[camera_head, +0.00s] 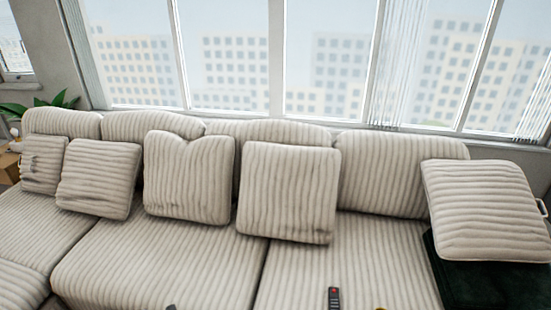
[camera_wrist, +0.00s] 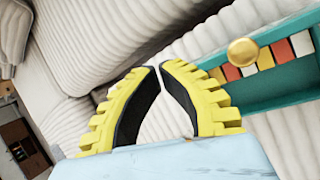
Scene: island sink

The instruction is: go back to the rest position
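My gripper (camera_wrist: 159,66) shows in the wrist view, with two yellow ribbed fingers and black inner pads. The fingertips come almost together, with a thin gap, and the pads bow apart lower down. Nothing shows held between them; striped cream fabric is seen through the opening. A pale blue surface (camera_wrist: 190,160) covers the bottom of the wrist view below the fingers; I cannot tell what it is. In the head view the arm is not clearly seen; only a tiny yellow bit shows at the bottom edge.
A striped cream sofa (camera_head: 160,262) with several cushions (camera_head: 288,190) stands below windows. A dark remote (camera_head: 334,297) lies on its seat. A cushion (camera_head: 485,208) rests on a dark green surface (camera_head: 490,282). The wrist view shows a teal tray (camera_wrist: 258,92) with coloured blocks and a gold round thing (camera_wrist: 243,52).

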